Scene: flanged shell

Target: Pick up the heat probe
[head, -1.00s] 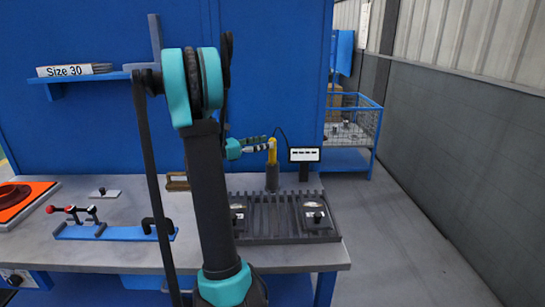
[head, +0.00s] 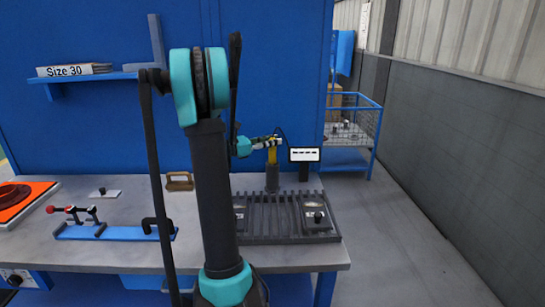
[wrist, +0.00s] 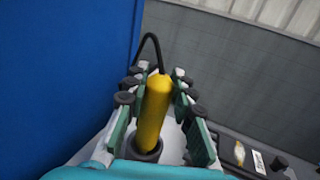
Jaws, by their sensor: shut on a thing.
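The heat probe (wrist: 154,112) is a yellow cylinder with a black cable curving from its top. In the wrist view it stands upright between the fingers of my gripper (wrist: 157,108), its lower end in a dark round holder (wrist: 147,150). In the head view the probe (head: 272,156) shows above the dark cylindrical holder (head: 272,178) at the back of the bench. My gripper (head: 268,143) reaches it from the left and is shut on it near its upper part. The finger contact is partly hidden in the head view.
A small white display (head: 304,155) stands just right of the probe. A dark slotted rack (head: 280,215) lies in front of the holder. A blue wall (head: 100,120) rises behind the bench. A wire cage (head: 352,125) stands beyond at right.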

